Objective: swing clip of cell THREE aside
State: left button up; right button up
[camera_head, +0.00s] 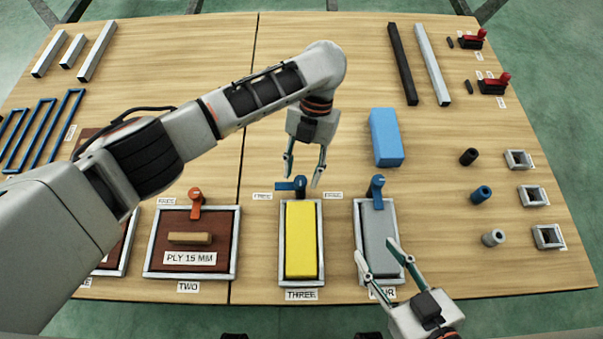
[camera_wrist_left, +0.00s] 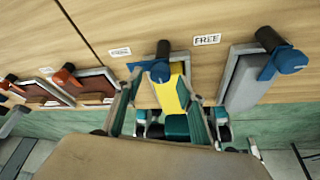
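Cell THREE (camera_head: 284,262) is a grey frame holding a yellow block (camera_head: 301,240). Its blue clip (camera_head: 299,184) sits at the frame's far end, its arm pointing left, clear of the block. The clip also shows in the left wrist view (camera_wrist_left: 159,68), its flat arm lying to the left. My left gripper (camera_head: 303,182) is open, its fingers around the clip's two sides; contact cannot be told. Its spread fingers also show in the left wrist view (camera_wrist_left: 165,90). My right gripper (camera_head: 375,247) is open and empty above the grey block (camera_head: 377,228) of cell FOUR.
Cell FOUR's blue clip (camera_head: 377,190) points over its block. Cell TWO (camera_head: 236,245) with an orange clip (camera_head: 196,201) lies to the left. A light blue block (camera_head: 385,137) lies beyond, right of my left gripper. Small FREE labels (camera_head: 262,196) flank the clip.

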pick_arm(q)
jog(key=v, duration=1)
jog(key=shift+r, duration=0.3)
